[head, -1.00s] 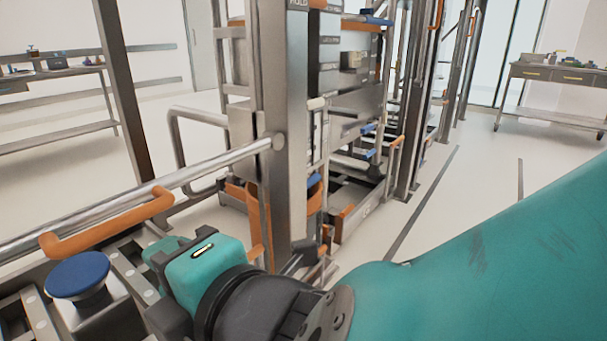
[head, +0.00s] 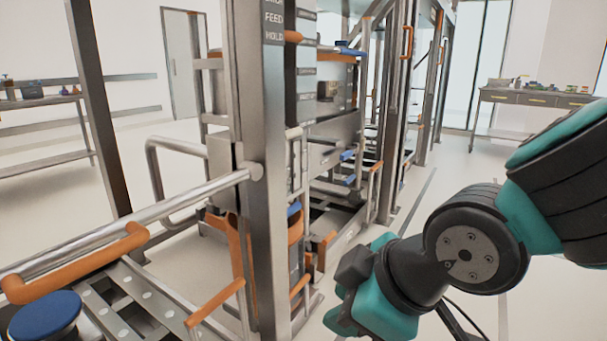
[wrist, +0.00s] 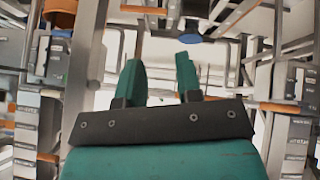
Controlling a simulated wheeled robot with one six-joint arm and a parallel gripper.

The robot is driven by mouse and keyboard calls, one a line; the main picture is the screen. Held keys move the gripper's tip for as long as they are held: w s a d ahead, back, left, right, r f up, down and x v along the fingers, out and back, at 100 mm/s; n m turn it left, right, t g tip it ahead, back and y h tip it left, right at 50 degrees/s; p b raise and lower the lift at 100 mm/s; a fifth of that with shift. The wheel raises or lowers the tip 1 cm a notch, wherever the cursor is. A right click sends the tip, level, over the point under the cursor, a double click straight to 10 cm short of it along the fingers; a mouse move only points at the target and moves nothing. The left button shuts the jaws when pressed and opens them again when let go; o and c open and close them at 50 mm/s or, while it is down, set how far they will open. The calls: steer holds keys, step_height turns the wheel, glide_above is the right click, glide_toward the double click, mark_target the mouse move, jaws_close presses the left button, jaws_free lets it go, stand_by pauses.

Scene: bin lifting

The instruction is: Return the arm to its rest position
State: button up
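My arm, teal and black, shows at the lower right of the head view, in front of the metal frame. In the wrist view, my gripper (wrist: 160,82) has two teal fingers standing apart with a clear gap and nothing between them. In the head view the fingers are not clearly made out. An orange bin (head: 240,245) stands low inside the frame, partly hidden behind a steel post (head: 257,120).
A steel rail with an orange handle (head: 75,265) and a blue round knob (head: 45,315) are at the lower left. Workbenches (head: 45,105) and (head: 535,98) stand at the back left and back right. Open floor (head: 560,220) lies to the right.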

steer(key=s+d+r+m+g+h, duration=0.1)
steer(key=s+d+m+g, duration=0.4)
steer(key=s+d+m, duration=0.4)
step_height(320, 180, up, 31)
steer(key=n+p, duration=0.1)
steer(key=p, duration=2.9)
steer(key=shift+w+d+n+p, duration=0.4)
steer(key=shift+d, duration=0.05)
steer(key=shift+f, duration=0.15)
